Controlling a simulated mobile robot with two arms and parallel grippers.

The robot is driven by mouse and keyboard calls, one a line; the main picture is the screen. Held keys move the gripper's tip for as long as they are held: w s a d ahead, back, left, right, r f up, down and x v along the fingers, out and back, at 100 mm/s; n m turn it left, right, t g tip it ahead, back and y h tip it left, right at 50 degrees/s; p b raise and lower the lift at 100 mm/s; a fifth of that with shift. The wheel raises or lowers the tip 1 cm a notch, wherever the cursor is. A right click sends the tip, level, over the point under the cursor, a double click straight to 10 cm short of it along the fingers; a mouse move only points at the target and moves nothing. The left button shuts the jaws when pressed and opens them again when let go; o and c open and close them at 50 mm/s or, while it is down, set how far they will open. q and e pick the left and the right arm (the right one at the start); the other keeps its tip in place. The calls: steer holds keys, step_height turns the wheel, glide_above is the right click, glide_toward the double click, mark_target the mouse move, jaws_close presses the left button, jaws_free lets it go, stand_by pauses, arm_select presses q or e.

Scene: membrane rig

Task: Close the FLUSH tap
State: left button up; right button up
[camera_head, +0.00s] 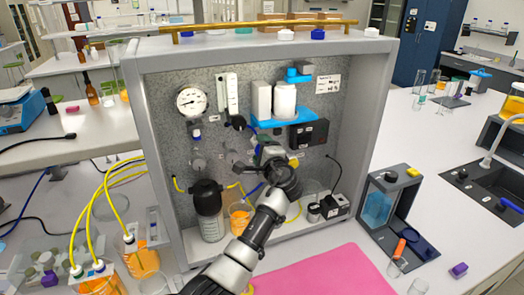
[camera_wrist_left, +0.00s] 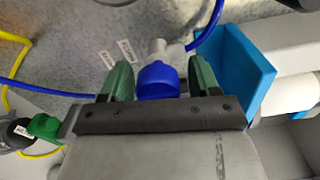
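In the left wrist view a blue tap knob (camera_wrist_left: 157,80) on a grey fitting sits between the two green fingers of my left gripper (camera_wrist_left: 161,82). Gaps show on both sides of the knob, so the gripper is open around it. Two small labels stand on the panel beside it; their text is too small to read, so I cannot confirm that this is the FLUSH tap. In the head view my left gripper (camera_head: 268,152) is in front of the middle of the speckled panel (camera_head: 225,150) and hides the tap. My right gripper is not in view.
A blue bracket (camera_wrist_left: 235,65) stands close to the right of the fingers in the wrist view. A pressure gauge (camera_head: 191,101), a black-topped bottle (camera_head: 208,210) and an orange-filled beaker (camera_head: 240,216) surround the arm in the grey frame (camera_head: 268,45). A pink mat (camera_head: 325,275) lies in front.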

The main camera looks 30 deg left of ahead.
arm_select(q)
steer(key=shift+o, duration=0.3)
steer(key=shift+f, duration=0.1)
steer(key=shift+s+d+f, duration=0.15)
steer(key=shift+s+d, duration=0.1)
steer(key=shift+d, duration=0.1)
steer(key=b+v, duration=0.4)
steer(key=v, duration=0.6)
